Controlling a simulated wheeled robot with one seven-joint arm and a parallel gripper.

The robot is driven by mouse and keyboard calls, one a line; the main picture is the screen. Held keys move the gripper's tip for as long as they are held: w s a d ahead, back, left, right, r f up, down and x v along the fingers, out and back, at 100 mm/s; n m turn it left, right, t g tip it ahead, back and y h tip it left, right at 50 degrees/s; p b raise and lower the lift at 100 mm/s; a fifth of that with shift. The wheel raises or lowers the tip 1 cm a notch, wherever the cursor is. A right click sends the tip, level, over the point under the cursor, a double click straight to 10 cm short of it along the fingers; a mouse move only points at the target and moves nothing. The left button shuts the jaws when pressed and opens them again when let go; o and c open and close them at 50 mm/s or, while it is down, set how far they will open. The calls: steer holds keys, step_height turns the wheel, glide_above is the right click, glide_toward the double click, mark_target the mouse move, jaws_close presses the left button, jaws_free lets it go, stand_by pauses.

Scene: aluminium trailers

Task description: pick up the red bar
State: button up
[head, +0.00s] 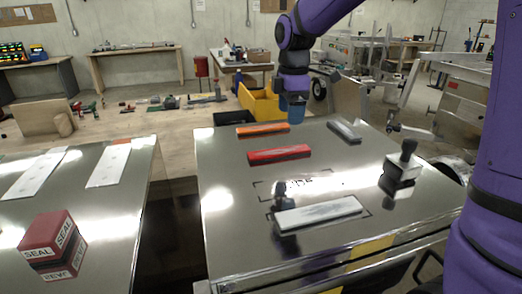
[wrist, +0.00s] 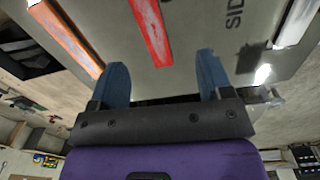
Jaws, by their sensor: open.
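The red bar (head: 279,154) lies flat on the shiny metal table (head: 228,230), near its middle left. It also shows in the wrist view (wrist: 151,30) at the top, ahead of the fingertips and between their lines, cut off by the frame edge. My gripper (head: 292,112) hangs above the far part of the table, behind the red bar in the head view. In the wrist view its two blue fingers (wrist: 162,75) are apart with nothing between them. The gripper is open and does not touch the bar.
An orange bar (head: 263,130) lies behind the red bar. A grey bar (head: 344,130) lies at the far right, and a whitish bar (head: 318,213) in front. A black-handled block (head: 400,170) stands at right. A SEAL box (head: 52,244) sits on the left table.

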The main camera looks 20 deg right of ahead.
mark_target(280, 151)
steer(key=shift+n, duration=0.5)
steer(key=f, duration=0.4)
steer(key=w+a+f, duration=0.1)
steer(key=f, duration=0.3)
steer(key=w+f, duration=0.1)
steer(key=f, duration=0.2)
steer(key=shift+a+f, duration=0.3)
steer(key=shift+f, duration=0.1)
steer(key=shift+c, duration=0.2)
steer(key=c, duration=1)
